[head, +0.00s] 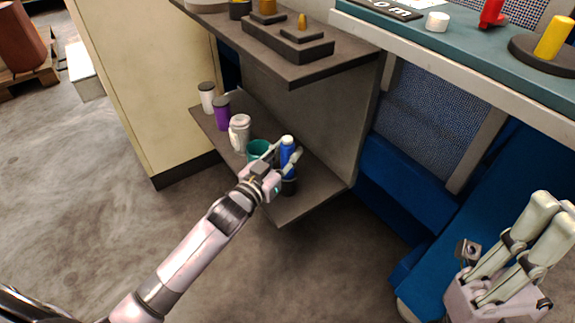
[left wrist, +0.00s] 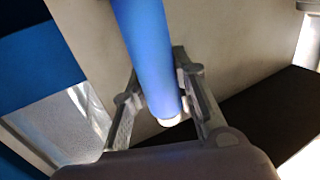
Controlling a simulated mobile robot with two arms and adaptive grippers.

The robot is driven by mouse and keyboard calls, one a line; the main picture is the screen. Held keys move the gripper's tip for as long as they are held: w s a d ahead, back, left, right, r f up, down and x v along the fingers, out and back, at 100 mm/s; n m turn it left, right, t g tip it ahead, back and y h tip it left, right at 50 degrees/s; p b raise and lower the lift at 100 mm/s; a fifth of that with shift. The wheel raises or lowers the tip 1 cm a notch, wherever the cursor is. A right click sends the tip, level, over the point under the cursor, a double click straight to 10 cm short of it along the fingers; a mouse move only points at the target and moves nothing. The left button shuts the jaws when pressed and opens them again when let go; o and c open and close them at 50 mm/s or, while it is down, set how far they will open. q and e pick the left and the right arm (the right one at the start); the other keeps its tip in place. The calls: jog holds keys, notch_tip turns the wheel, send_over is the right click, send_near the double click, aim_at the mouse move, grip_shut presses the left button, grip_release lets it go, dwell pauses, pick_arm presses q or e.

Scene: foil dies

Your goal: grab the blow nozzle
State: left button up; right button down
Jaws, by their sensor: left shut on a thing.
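A slim blue cylinder (head: 288,154) with a white end stands upright over the lower shelf in the head view. It looks like the blow nozzle, though its shape is partly hidden by the fingers. My left gripper (head: 283,160) is shut on it. In the left wrist view the blue cylinder (left wrist: 150,60) lies between the two fingers of my left gripper (left wrist: 158,92), its white tip toward the palm. A dark round base or cup (head: 289,187) shows just below it. My right gripper (head: 551,220) is at the lower right, open and empty, away from the shelf.
On the lower shelf (head: 310,196) stand a teal cup (head: 259,150), a whitish jar (head: 240,133), a purple container (head: 222,114) and a white, dark-capped one (head: 207,97). An upper shelf (head: 290,71) overhangs behind. A teal bench (head: 470,55) is at the right. Open floor lies in front.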

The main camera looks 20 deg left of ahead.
pick_arm(q)
grip_shut()
jog(key=shift+r, duration=0.1)
